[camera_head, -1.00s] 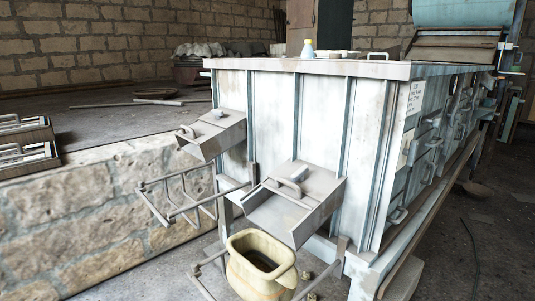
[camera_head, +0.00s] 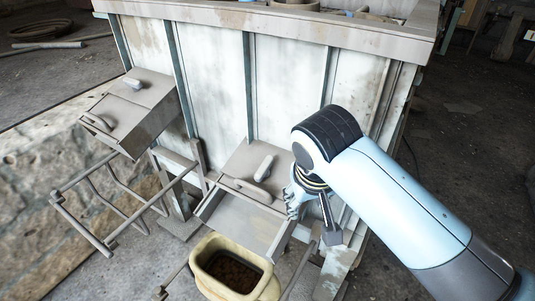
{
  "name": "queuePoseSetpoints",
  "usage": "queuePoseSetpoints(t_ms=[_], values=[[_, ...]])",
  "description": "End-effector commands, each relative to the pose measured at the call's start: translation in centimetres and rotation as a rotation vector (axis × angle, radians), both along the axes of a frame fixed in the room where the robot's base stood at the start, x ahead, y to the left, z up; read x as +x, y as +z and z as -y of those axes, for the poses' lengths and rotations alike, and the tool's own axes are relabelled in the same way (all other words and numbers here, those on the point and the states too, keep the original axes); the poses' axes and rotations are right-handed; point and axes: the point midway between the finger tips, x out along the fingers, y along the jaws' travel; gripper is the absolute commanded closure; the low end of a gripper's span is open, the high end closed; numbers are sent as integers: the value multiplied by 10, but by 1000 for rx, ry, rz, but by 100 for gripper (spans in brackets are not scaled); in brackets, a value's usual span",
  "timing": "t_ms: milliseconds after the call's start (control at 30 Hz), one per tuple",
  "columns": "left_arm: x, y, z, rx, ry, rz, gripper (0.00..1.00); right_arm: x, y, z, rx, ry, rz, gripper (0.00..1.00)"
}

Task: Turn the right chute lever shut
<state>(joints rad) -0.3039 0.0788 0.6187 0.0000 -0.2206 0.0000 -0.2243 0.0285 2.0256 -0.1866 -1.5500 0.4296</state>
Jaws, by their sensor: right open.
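The right chute (camera_head: 238,222) is a grey metal box sloping out of the white panelled machine wall. Its lever (camera_head: 264,168), a short pale grip, sits on the chute's top, tilted up to the right. A thin curved handle (camera_head: 252,191) lies just in front of it. My right arm comes in from the right. My right gripper (camera_head: 293,199) is open, at the right side of the chute and to the right of the lever, apart from it in the picture. The arm partly hides the gripper, and I cannot tell if it touches the chute. My left gripper is out of view.
A yellowish bucket (camera_head: 205,257) with brown contents stands under the right chute. The left chute (camera_head: 137,103) has a similar lever (camera_head: 133,84). A metal rod frame (camera_head: 110,240) juts out below it. A stone block wall (camera_head: 40,190) is at left.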

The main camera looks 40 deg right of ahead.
Motion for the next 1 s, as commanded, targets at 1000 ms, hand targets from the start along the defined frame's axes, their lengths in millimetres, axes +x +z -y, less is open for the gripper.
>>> queuePoseSetpoints(t_ms=[1000], values=[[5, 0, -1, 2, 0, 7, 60, 156, 10, 7, -3, -723, 127, 58]])
